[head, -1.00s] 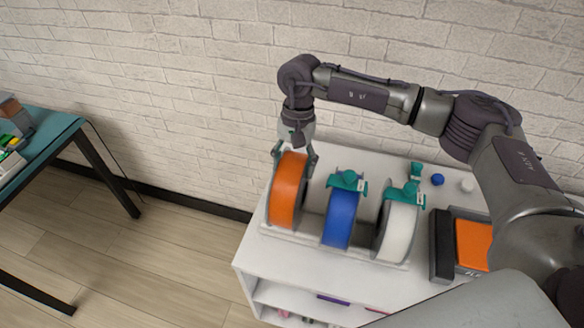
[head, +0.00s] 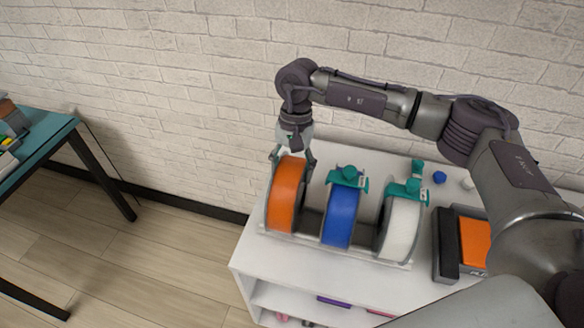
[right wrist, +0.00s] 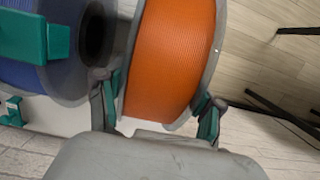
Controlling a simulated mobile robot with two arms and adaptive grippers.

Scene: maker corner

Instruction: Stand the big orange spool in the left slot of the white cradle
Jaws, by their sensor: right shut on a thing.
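The big orange spool (head: 286,196) stands upright in the left slot of the white cradle (head: 310,248), on top of a white shelf unit. My right gripper (head: 293,158) comes down from above and is shut on the spool's upper rim. In the right wrist view the orange spool (right wrist: 172,55) sits between the two fingers (right wrist: 158,108), which have green pads. The spool's lower edge is hidden in the cradle. My left gripper is not in view.
A blue spool (head: 340,216) and a white spool (head: 400,228) with green clips stand in the cradle to the right. A black and orange device (head: 472,240) lies farther right, near small blue and white balls. A teal table (head: 45,150) stands at the far left.

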